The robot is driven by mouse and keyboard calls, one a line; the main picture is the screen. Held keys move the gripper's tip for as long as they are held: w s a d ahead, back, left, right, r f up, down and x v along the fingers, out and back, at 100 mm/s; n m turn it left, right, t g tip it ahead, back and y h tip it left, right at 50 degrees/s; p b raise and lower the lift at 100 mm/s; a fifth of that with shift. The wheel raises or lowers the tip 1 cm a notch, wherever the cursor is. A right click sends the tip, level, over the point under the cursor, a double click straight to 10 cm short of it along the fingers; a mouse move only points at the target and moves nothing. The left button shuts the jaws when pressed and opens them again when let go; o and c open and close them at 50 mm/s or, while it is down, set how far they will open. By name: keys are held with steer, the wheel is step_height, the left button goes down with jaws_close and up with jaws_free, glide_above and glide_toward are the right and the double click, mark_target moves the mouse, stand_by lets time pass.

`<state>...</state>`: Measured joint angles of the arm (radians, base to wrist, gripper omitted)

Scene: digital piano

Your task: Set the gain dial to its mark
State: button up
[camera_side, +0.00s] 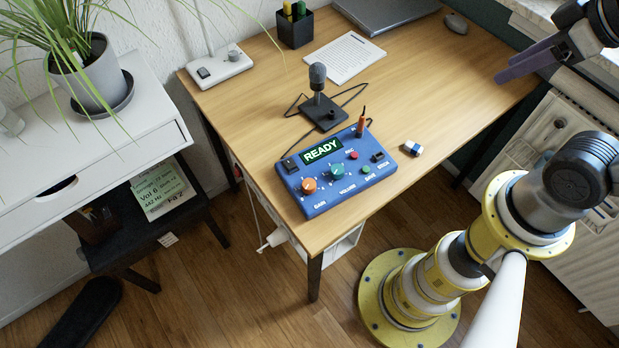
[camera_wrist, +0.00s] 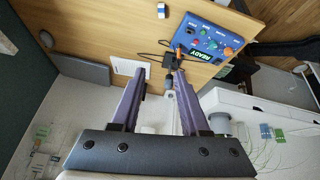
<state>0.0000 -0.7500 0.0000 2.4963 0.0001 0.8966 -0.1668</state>
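The gain dial (camera_side: 309,186) is an orange knob at the front left corner of a blue control box (camera_side: 343,194) on the wooden desk. White ticks surround it, but its pointer and its mark are too small to read. The box's display (camera_side: 321,151) reads READY. In the wrist view the gain dial (camera_wrist: 228,51) shows beyond the display, to the right of my fingers. My gripper (camera_side: 504,75) is at the upper right of the side view, above the desk's right end and far from the box. Its purple fingers (camera_wrist: 160,75) are apart with nothing between them.
A teal volume dial (camera_side: 337,171) sits beside the gain dial. An orange-handled upright piece (camera_side: 362,126) stands at the box's back right. A microphone (camera_side: 318,78) with a cable stands behind the box. An eraser (camera_side: 412,148) lies right of it.

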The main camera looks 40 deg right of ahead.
steer(key=o, duration=0.3)
steer(key=w+r+n, duration=0.2)
steer(key=n, duration=0.1)
steer(key=shift+w+a+r+n, duration=0.1)
steer(key=shift+w+r+n, duration=0.1)
steer(key=shift+n, duration=0.1)
steer(key=w+a+r+n, duration=0.1)
steer(key=w+a+n, duration=0.1)
steer(key=w+n, duration=0.25)
steer(key=n+g, duration=0.6)
steer(key=n, duration=1)
glide_above(309, 184)
step_height(309, 184, down, 18)
step_height(309, 184, down, 14)
steer(key=shift+r, duration=0.1)
steer(key=shift+c, duration=0.2)
jaws_close()
